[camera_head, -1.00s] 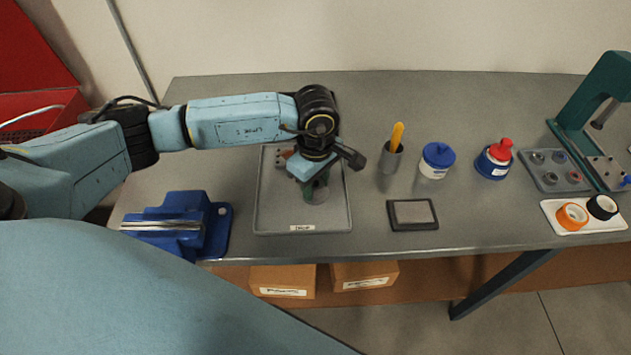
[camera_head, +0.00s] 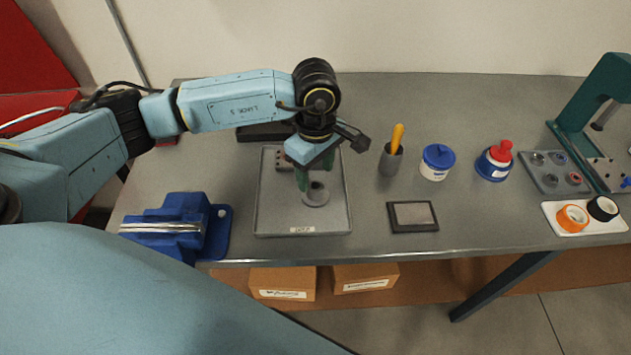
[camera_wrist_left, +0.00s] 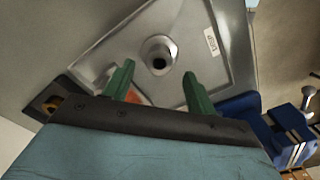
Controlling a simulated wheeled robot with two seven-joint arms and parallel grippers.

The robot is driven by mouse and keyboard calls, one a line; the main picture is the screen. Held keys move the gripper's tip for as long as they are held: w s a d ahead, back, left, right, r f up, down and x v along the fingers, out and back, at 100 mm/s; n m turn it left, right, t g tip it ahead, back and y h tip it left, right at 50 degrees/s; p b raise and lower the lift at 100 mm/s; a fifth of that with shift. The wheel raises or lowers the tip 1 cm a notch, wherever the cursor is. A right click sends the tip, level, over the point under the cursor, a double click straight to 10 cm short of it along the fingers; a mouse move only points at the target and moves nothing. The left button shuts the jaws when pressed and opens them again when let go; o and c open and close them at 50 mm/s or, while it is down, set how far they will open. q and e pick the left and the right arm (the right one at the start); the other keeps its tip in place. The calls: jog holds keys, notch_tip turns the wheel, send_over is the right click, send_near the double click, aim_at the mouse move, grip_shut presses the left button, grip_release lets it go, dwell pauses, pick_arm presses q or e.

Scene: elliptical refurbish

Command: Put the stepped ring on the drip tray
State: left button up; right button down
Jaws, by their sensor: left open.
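The stepped ring (camera_head: 316,194) is a grey round part with a dark central hole. It lies on the drip tray (camera_head: 271,212), a shallow grey rectangular tray with a small label on its front rim. The ring also shows in the left wrist view (camera_wrist_left: 158,54), resting on the tray floor (camera_wrist_left: 192,28). My left gripper (camera_head: 316,178) has green fingers and is above the tray, just behind and over the ring. In the left wrist view its fingertips (camera_wrist_left: 158,70) stand wide apart with nothing between them, and the ring is beyond them. My right gripper is not seen.
A blue vise (camera_head: 180,226) is left of the tray. The bench between tray and pad is clear.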

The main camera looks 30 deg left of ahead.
aim_at(316, 186)
pick_arm(q)
notch_tip(316, 186, up, 7)
dwell(0.3)
jog(key=shift+r, duration=0.15)
